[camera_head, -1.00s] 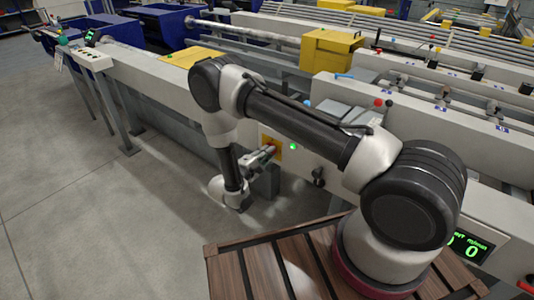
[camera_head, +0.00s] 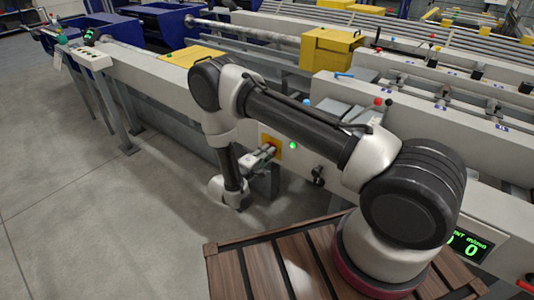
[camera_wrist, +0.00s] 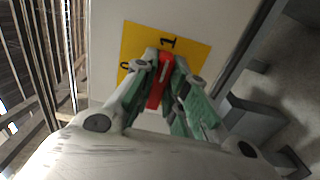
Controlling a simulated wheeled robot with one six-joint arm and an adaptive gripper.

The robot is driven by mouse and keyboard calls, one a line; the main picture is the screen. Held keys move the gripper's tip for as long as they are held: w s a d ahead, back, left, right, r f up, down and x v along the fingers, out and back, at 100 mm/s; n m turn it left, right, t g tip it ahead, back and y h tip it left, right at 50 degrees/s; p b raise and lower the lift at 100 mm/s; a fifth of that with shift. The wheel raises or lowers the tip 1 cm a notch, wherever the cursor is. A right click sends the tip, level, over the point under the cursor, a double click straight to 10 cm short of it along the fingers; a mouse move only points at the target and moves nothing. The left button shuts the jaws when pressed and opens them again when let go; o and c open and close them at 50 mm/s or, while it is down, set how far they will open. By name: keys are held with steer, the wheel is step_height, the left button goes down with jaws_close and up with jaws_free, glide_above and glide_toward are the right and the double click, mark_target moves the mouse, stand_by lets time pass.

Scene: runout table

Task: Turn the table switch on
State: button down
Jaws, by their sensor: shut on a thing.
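The table switch is a red handle (camera_wrist: 156,92) with a white line, on a yellow plate (camera_wrist: 196,54) marked 0 and 1. In the wrist view the handle's far end and line point toward the 1, away from the 0 at the left. My gripper (camera_wrist: 164,72) has its green-padded fingers closed on both sides of the handle. In the head view the yellow plate (camera_head: 276,140) is on the machine's front face, and my gripper (camera_head: 268,151) reaches it from the left. The fingers hide part of the handle.
A green lamp (camera_head: 293,145) glows right of the plate. A black knob (camera_head: 318,175) is farther right on the same face. A grey box (camera_wrist: 252,118) stands beside my gripper. Open floor (camera_head: 95,205) lies to the left.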

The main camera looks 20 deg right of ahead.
steer(key=c, duration=1.4)
jaws_free()
steer(key=shift+c, duration=0.2)
steer(key=shift+s, duration=0.1)
steer(key=v, duration=1.2)
